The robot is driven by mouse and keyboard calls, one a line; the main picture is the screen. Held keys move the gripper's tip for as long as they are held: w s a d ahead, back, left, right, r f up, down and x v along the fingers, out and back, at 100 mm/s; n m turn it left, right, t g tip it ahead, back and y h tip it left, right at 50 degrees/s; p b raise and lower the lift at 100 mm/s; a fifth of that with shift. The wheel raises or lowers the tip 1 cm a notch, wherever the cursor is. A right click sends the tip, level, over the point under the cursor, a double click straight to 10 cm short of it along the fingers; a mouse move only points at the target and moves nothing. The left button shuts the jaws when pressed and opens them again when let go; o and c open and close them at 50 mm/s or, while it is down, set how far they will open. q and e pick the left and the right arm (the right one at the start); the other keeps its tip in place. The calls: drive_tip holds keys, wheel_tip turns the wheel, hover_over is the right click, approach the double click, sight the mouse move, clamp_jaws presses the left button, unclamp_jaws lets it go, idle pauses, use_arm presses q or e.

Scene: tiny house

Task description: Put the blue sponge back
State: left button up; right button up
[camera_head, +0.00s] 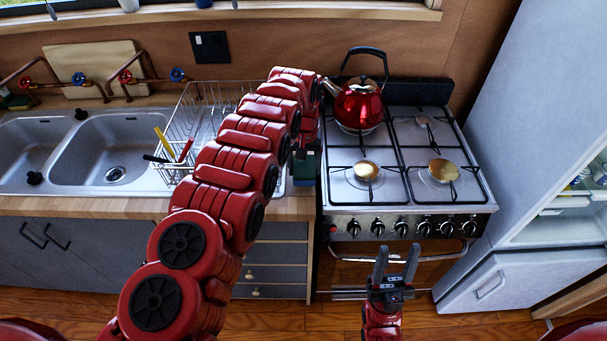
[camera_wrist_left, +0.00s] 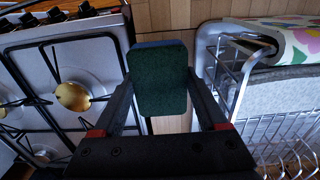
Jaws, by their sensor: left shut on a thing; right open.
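My left gripper (camera_wrist_left: 160,90) is shut on the sponge (camera_wrist_left: 160,78), which shows a dark green face and a thin blue edge in the left wrist view. In the head view the sponge (camera_head: 304,168) hangs below my left wrist, over the narrow counter strip between dish rack and stove. I cannot tell whether it touches the counter. My left arm hides part of the rack and counter. My right gripper (camera_head: 396,264) is open and empty in front of the oven.
The wire dish rack (camera_head: 190,112) holds utensils beside the double sink (camera_head: 108,145). A red kettle (camera_head: 360,104) stands on the stove (camera_head: 400,185), close to my left wrist. Green and yellow items (camera_head: 14,101) lie behind the sink at far left. An open fridge (camera_head: 540,150) stands at right.

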sight(304, 175)
use_arm(q)
drive_tip(key=shift+w+a, duration=0.1)
drive_tip(key=shift+f+p, duration=0.35)
drive_tip(key=shift+f, duration=1.5)
drive_tip(key=shift+f, duration=0.2)
drive_tip(key=o, duration=0.9)
drive_tip(key=shift+r, duration=0.1)
